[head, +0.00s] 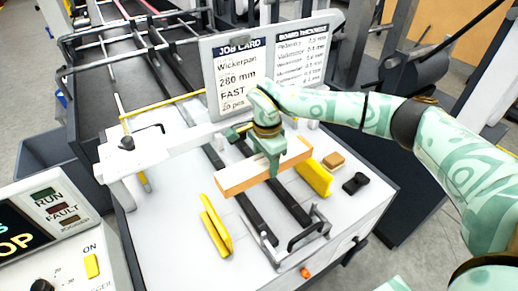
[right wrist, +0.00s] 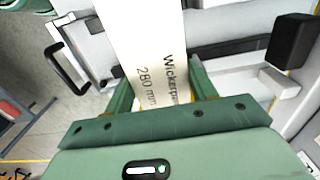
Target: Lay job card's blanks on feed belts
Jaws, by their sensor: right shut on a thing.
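My right gripper (head: 272,166) is shut on a long blank stack (head: 240,183) with a white top and an orange side. The stack lies across the two dark feed belts (head: 256,217); I cannot tell whether it touches them. In the right wrist view the stack (right wrist: 146,45) sits between the fingers (right wrist: 163,92), and its top reads "Wickerpan" and "280 mm". The job card (head: 238,80) stands behind the belts and reads Wickerpan, 280 mm, FAST, 20 pcs. My left gripper is not in view.
Yellow guides stand left (head: 216,232) and right (head: 312,177) of the belts. A tan block (head: 333,161) and a black part (head: 355,183) lie at the right. A metal handle frame (head: 308,232) is at the front. A control panel (head: 45,235) is at lower left.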

